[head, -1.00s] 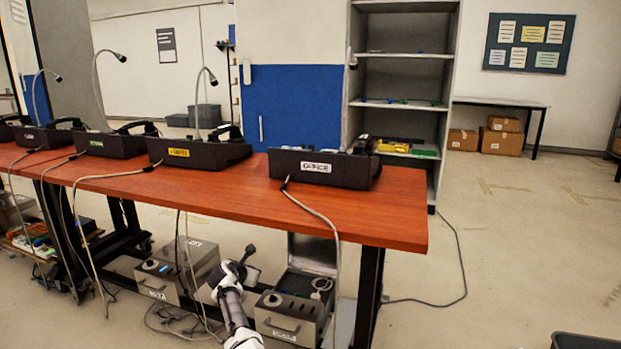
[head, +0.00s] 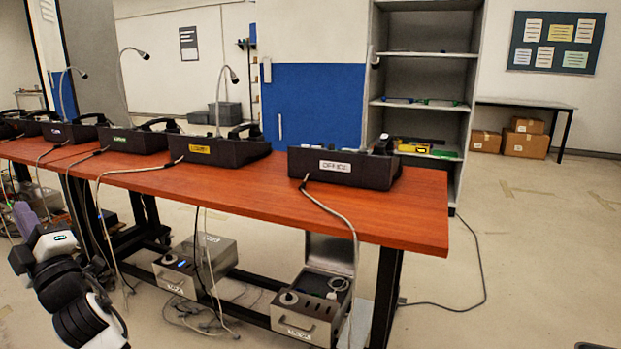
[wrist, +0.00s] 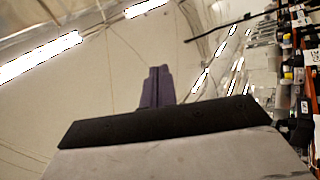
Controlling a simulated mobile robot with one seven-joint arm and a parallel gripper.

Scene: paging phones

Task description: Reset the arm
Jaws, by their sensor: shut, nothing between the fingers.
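My arm is at the lower left of the head view, in front of the table's left part. My gripper (head: 25,215) shows there as narrow purple-grey fingers pointing up and away from the white hand. In the wrist view my gripper (wrist: 157,85) is shut, with its purple fingers together and nothing between them. It is in free air, apart from the table and the phones.
A red-brown table (head: 420,212) carries several black paging phones, the nearest labelled OFFICE (head: 345,168). A grey shelf (head: 420,75) stands behind.

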